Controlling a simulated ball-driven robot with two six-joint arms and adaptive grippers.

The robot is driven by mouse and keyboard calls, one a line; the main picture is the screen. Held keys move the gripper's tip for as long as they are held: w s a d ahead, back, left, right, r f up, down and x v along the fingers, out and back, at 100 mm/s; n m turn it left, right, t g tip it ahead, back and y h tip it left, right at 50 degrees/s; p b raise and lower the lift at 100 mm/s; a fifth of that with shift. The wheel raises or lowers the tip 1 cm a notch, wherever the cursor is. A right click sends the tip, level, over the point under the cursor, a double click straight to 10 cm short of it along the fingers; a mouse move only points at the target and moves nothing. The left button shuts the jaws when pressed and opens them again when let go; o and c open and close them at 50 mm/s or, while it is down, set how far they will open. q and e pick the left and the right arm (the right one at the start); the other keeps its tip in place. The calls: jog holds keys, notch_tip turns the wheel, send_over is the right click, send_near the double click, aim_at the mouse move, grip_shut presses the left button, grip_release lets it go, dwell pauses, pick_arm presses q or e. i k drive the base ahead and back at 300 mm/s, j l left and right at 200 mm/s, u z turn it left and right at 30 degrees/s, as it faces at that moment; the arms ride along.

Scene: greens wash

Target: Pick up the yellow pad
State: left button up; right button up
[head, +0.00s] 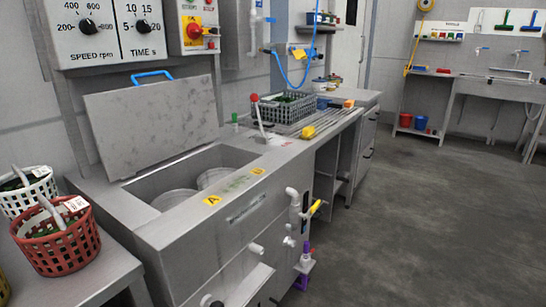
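A small yellow block that looks like the yellow pad (308,131) lies near the front edge of the steel counter, right of the basin and in front of a grey crate (286,108). It is small in the view, so its exact shape is hard to tell. Nothing is touching it from above. Neither of my grippers is in the head view.
An open wash basin (172,172) with a raised lid (150,122) is at the left. A red-handled lever (257,113) stands beside it. An orange block (348,103) lies farther back. Red (57,240) and white (27,190) baskets stand at far left. The floor at right is clear.

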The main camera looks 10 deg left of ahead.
aim_at(308, 134)
jog(key=i+u, duration=0.1)
jog(key=u, duration=0.4)
jog(key=i+l+u, duration=0.1)
jog(key=u, duration=0.35)
jog(key=i+l+u, duration=0.15)
jog(key=l, duration=0.15)
jog(key=i+l+u, duration=0.2)
jog(key=l, duration=0.15)
jog(key=i+l+u, duration=0.15)
jog(key=l, duration=0.2)
jog(key=l+u, duration=0.15)
jog(key=l, duration=0.2)
jog(key=i+l+u, duration=0.2)
jog(key=l, duration=0.15)
jog(key=k, duration=0.05)
